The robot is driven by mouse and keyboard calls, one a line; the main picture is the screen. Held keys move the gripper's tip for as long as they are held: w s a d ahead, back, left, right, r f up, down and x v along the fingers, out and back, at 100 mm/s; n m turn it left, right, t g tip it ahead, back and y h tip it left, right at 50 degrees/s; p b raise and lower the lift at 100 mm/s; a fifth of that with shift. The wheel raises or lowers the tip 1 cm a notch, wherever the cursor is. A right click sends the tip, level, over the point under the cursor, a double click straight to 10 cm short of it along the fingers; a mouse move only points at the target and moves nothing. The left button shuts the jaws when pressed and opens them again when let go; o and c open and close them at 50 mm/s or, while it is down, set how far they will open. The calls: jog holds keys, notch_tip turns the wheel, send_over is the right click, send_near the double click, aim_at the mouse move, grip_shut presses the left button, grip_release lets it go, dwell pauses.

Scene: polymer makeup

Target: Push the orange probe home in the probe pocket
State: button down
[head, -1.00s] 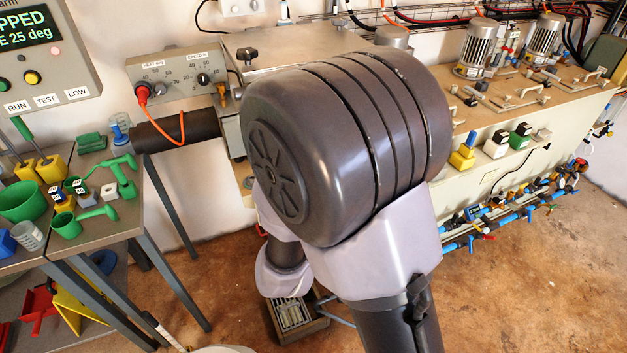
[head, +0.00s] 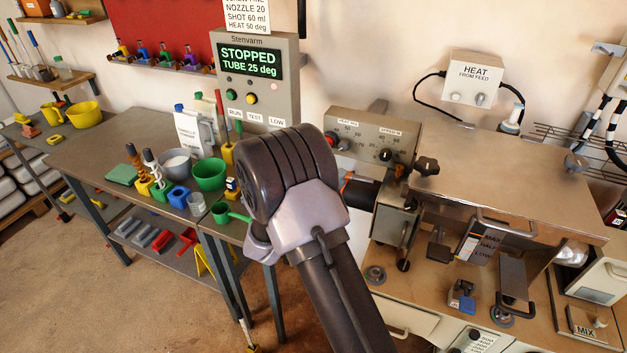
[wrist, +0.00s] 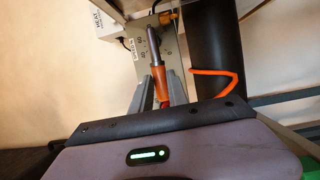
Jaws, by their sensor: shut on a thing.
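In the wrist view my gripper (wrist: 163,88) is shut on the orange probe (wrist: 160,80). The probe's grey metal stem points up and away from the fingers, in front of the dial panel (wrist: 142,52). An orange cord (wrist: 215,72) loops to the right over the dark tube (wrist: 207,45). A brass-coloured fitting (wrist: 166,17) is just above and right of the stem tip. I cannot tell whether it is the probe pocket, or whether the tip touches anything. In the head view my arm hides the gripper and probe; a bit of cord shows by the tube.
The dial box (head: 372,140) stands on the machine, beside the metal hopper top (head: 490,185). The display reading STOPPED (head: 252,62) stands to the left. A table (head: 110,150) with a green bucket (head: 209,175) and a green funnel (head: 228,212) is left of my arm.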

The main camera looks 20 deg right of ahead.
aim_at(367, 182)
jog(key=shift+a+r+g, duration=0.1)
jog(key=shift+a+g, duration=0.05)
jog(key=shift+g, duration=0.15)
jog(key=shift+s, duration=0.15)
jog(key=shift+s+d+b, duration=0.85)
jog(key=shift+s+d, duration=1.1)
jog(key=shift+s, duration=0.25)
jog(key=shift+b, duration=1.2)
jog(key=s+d+b, duration=0.2)
jog(key=s+d, duration=0.2)
jog(key=shift+s+b, duration=0.3)
jog(key=shift+b, duration=0.1)
dwell(1.6)
